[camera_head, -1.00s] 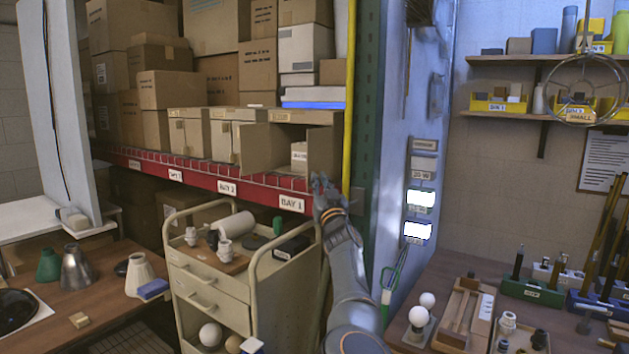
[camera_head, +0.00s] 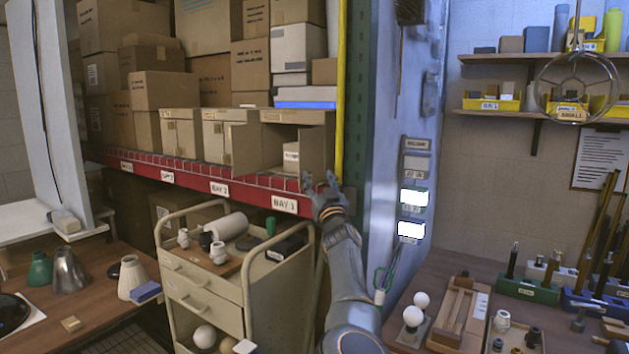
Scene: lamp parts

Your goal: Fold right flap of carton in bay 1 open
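The carton in bay 1 (camera_head: 283,117) stands on the red-edged shelf above the BAY 1 label (camera_head: 285,204). Its front is open, and a small white labelled box (camera_head: 291,156) shows inside. Its left flap (camera_head: 244,150) sticks out to the left. The right flap (camera_head: 314,150) is a tan panel at the right side of the opening; its exact angle is hard to tell.
A yellow post (camera_head: 341,95) and green rack upright (camera_head: 355,120) stand close right of the carton. Closed cartons (camera_head: 181,132) fill the neighbouring bays. A cream trolley (camera_head: 213,291) with lamp parts stands below the shelf. A workbench (camera_head: 442,262) lies at right.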

